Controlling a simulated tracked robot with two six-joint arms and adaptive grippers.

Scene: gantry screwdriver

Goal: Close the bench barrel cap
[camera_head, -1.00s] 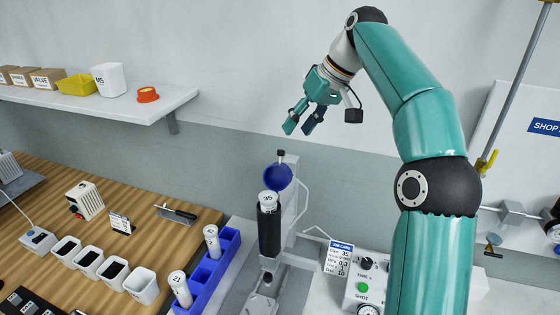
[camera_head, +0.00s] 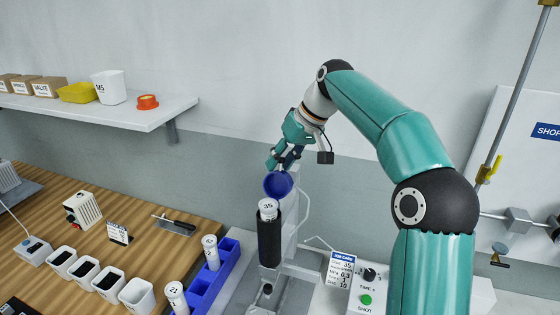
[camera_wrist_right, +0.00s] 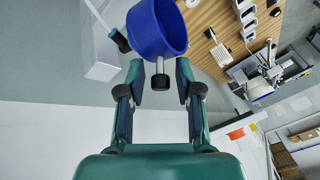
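The blue barrel cap (camera_head: 278,186) stands open, tilted up on its hinge behind the top of the dark barrel (camera_head: 269,240), which holds a white-topped cartridge marked 35 (camera_head: 268,207). My right gripper (camera_head: 278,161) is just above the cap's upper edge. In the right wrist view the cap (camera_wrist_right: 156,28) lies ahead of my right gripper (camera_wrist_right: 159,78). Its two fingers are apart, one on each side of the cap's small dark-tipped tab (camera_wrist_right: 159,84), with gaps showing on both sides. My left gripper is not in view.
A blue rack (camera_head: 222,262) with white cartridges stands left of the barrel. A control box with a green button (camera_head: 366,300) and a job card (camera_head: 341,268) is at the right. A wall shelf (camera_head: 150,119) is at the upper left. Several white bins line the wooden bench (camera_head: 150,205).

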